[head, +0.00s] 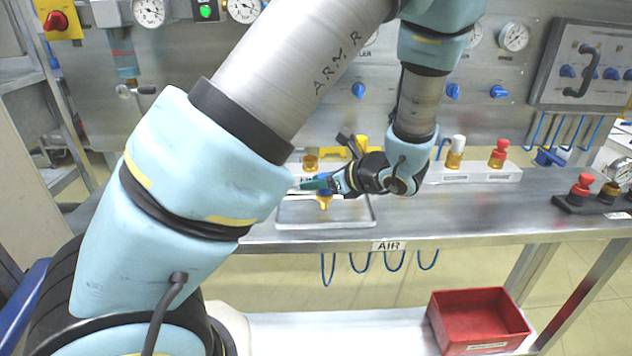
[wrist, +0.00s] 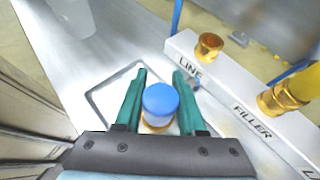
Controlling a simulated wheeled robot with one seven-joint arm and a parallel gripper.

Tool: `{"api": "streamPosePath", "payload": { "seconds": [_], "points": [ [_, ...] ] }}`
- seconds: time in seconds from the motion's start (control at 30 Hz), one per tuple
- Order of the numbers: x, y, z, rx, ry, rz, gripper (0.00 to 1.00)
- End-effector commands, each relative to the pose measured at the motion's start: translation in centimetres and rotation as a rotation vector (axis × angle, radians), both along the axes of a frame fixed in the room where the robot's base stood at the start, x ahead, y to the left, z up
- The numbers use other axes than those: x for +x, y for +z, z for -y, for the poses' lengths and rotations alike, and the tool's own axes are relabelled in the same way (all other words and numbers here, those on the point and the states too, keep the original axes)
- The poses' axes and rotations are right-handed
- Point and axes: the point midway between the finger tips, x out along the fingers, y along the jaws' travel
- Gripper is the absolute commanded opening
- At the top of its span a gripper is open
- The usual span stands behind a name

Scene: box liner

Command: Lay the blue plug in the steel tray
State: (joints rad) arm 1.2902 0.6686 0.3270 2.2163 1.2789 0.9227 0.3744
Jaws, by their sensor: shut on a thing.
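The blue plug (wrist: 160,100) has a round blue cap and brass below it. In the wrist view it stands between the two teal fingers of my gripper (wrist: 160,90), which is shut on it. In the head view my gripper (head: 318,184) reaches left over the steel tray (head: 352,214), and brass shows just under the fingers, above the tray floor. The fingers hide most of the plug there. The tray is a shallow rectangle on the bench; its dark rim also shows in the wrist view (wrist: 108,82), partly hidden by a finger. I cannot tell whether the plug touches the tray.
A pale rail marked LINE and FILLER (wrist: 230,85) runs beside the tray, with an open brass fitting (wrist: 209,44) at LINE. White-topped (head: 456,151) and red-topped (head: 498,153) fittings stand on it. A red bin (head: 478,320) sits below.

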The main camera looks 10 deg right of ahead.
Motion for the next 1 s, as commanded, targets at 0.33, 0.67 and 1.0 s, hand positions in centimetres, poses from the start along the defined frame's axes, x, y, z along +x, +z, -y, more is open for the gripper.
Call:
{"api": "streamPosePath", "payload": {
  "seconds": [0.33, 0.67, 1.0],
  "points": [
    [0.02, -0.55, 0.01, -0.002, 0.001, 0.0, 0.0],
    [0.01, -0.77, 0.0, -0.002, 0.001, 0.0, 0.64],
    [0.01, -0.44, 0.02, -0.002, 0.001, 0.0, 0.69]
  ]
}}
